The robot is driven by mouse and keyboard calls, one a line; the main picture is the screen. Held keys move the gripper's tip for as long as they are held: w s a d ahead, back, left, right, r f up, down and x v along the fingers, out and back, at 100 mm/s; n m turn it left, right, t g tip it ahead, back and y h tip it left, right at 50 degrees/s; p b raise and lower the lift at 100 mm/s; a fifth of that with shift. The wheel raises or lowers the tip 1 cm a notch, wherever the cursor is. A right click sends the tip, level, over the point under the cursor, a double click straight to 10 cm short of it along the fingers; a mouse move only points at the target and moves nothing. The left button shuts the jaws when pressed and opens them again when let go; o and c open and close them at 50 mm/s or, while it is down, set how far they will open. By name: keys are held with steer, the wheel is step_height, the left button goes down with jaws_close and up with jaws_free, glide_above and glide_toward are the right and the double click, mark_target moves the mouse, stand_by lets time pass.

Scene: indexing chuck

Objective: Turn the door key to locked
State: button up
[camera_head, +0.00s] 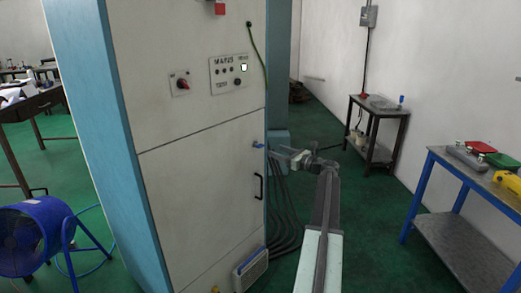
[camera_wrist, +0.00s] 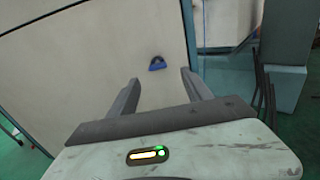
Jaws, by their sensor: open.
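The blue door key (camera_head: 258,145) sits on the right side of the pale cabinet door (camera_head: 195,200), above a black handle. It also shows in the wrist view (camera_wrist: 157,63) as a small blue piece on the door face. My gripper (camera_head: 273,149) is just right of the key in the head view. In the wrist view my gripper (camera_wrist: 160,77) is open and empty, with the key just beyond its fingertips, roughly between them and apart from them. The key's exact angle is too small to tell.
The black door handle (camera_head: 258,187) sticks out below the key. A red rotary switch (camera_head: 181,84) and a control panel (camera_head: 229,74) are higher up. Dark cables (camera_head: 284,215) hang right of the cabinet. A blue workbench (camera_head: 466,190) stands far right, a blue fan (camera_head: 35,240) at left.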

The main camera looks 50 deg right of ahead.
mark_target(262, 146)
steer(key=w, duration=0.5)
steer(key=w+a, duration=0.1)
steer(key=w, duration=0.2)
jaws_close()
